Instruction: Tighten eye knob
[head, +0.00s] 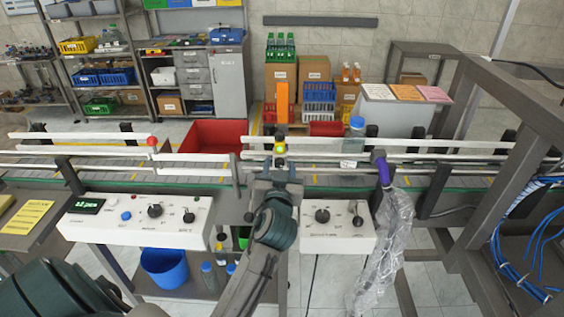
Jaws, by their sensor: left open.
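My left gripper (278,172) is in the middle of the head view, reaching up from the lower edge to the conveyor's near rail. Its jaws are open. Just beyond its fingertips is a small round yellow-green part (280,149) with a dark piece (279,135) above it. I cannot tell whether this is the eye knob, or whether the fingers touch it. A red round knob (152,142) sits on the white guide rail at left. My right gripper is not in view.
The conveyor (120,174) with white guide rails runs across the view. A clear bottle (354,138) stands on it at right. White control boxes (135,219) (337,230) hang in front. A purple-topped part (383,168) with clear plastic and a grey frame (510,100) crowd the right.

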